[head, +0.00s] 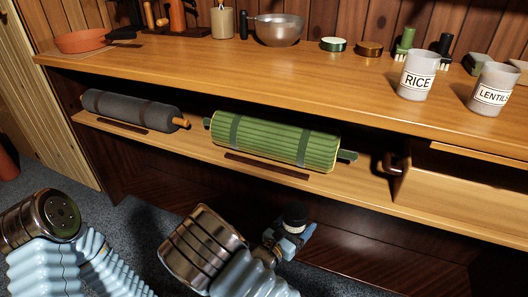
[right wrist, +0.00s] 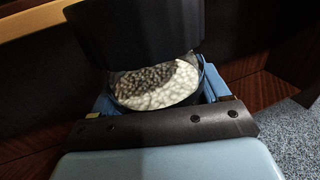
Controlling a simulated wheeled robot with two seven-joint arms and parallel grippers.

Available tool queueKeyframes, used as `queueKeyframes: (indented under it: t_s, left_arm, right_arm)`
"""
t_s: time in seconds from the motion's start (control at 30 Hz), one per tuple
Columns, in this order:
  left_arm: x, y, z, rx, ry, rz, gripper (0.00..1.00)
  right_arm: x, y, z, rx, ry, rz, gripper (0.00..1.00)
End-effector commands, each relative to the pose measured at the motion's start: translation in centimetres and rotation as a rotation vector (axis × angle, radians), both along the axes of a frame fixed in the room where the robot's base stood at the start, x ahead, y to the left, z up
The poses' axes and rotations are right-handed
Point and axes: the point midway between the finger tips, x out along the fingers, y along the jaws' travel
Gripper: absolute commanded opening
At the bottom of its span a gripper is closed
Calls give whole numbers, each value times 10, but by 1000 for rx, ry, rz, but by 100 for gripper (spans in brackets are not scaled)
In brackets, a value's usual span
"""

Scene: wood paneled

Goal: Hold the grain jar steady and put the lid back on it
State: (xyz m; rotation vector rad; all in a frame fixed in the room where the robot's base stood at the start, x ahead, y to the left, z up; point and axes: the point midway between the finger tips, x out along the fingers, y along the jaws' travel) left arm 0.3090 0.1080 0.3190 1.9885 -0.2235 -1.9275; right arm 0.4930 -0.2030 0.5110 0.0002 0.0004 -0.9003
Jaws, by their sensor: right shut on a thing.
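My right gripper (head: 288,232) is low in front of the shelf unit, below the counter. It is shut on a round open jar of pale grains (right wrist: 160,85), seen from above in the right wrist view. Part of its contents lies in dark shadow, and a dark part of my gripper hides its far side. In the head view the held jar (head: 295,214) looks small and dark. A green-rimmed lid (head: 333,44) and a brown lid (head: 369,48) lie flat on the counter; I cannot tell which fits. My left gripper is out of view; only arm links show.
White RICE (head: 416,76) and LENTILS (head: 492,88) jars stand on the counter (head: 260,85) at right. Grey (head: 130,108) and green (head: 270,139) rolls lie on the lower shelf. The counter's front middle is clear.

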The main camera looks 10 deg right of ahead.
Motion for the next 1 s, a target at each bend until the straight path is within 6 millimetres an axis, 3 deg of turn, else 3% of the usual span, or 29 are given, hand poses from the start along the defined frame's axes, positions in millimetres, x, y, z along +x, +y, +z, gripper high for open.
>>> queueKeyframes:
  t_s: [0.23,0.5,0.7,1.0]
  left_arm:
    - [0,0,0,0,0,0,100]
    - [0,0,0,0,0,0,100]
    - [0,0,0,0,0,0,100]
    - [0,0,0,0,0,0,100]
  right_arm:
    - [3,25,-3,-3,1,109,13]
    - [12,95,-12,-3,2,422,13]
    - [18,137,-17,-1,0,608,13]
    - [21,158,-20,0,0,702,13]
